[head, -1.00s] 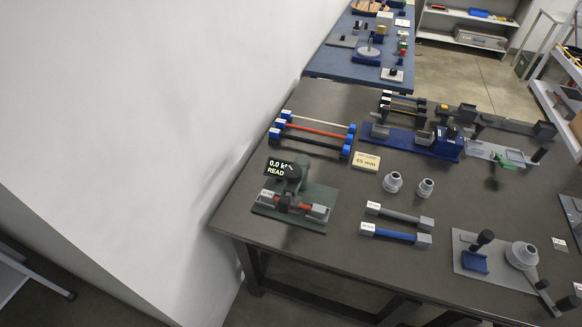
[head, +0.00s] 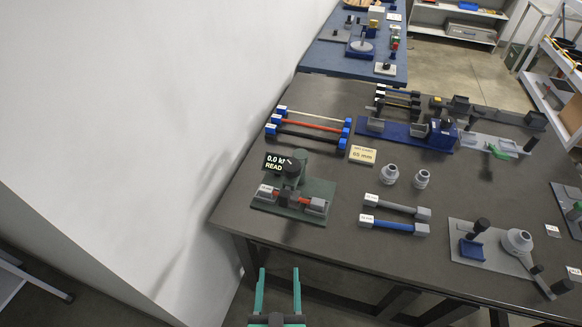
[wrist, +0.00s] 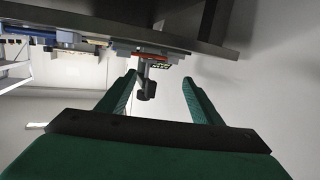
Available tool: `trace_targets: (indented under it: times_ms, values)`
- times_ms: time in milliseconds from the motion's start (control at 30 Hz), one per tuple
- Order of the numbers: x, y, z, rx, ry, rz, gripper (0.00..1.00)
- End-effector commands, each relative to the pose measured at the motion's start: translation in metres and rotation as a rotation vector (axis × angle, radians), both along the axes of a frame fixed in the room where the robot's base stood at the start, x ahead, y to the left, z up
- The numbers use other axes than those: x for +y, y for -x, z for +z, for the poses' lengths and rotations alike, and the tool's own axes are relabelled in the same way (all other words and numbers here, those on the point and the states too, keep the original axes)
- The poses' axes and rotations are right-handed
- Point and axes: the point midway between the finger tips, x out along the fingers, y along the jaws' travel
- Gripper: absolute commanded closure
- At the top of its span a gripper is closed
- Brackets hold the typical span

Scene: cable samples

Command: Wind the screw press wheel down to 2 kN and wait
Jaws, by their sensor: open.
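The screw press (head: 293,198) stands on a green base at the table's front left corner. Its dark round wheel (head: 291,167) sits on top, beside a black display (head: 275,163) reading 0.0 and READ. A red cable sample (head: 287,195) lies across the press between grey end blocks. My gripper (head: 279,272) is open and empty, low in front of the table edge and apart from the press. In the wrist view my gripper (wrist: 160,82) shows two teal fingers spread wide, with the press wheel (wrist: 145,90) seen between them at a distance.
The dark table (head: 335,240) has its front edge between my gripper and the press. Capped cable samples (head: 308,133) lie behind the press. Grey and blue samples (head: 395,224) lie to its right. A blue fixture (head: 405,132) stands farther back. A white wall (head: 120,130) runs along the left.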

Motion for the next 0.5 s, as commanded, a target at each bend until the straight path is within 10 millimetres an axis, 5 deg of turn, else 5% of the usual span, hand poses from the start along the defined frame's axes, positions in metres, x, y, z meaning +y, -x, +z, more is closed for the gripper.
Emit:
trace_targets:
  times_ms: [300,500]
  values:
    - [-0.001,-0.108,0.056,-0.085,0.011,-0.094,0.4]
    - [-0.003,-0.152,0.098,-0.135,0.001,-0.164,0.4]
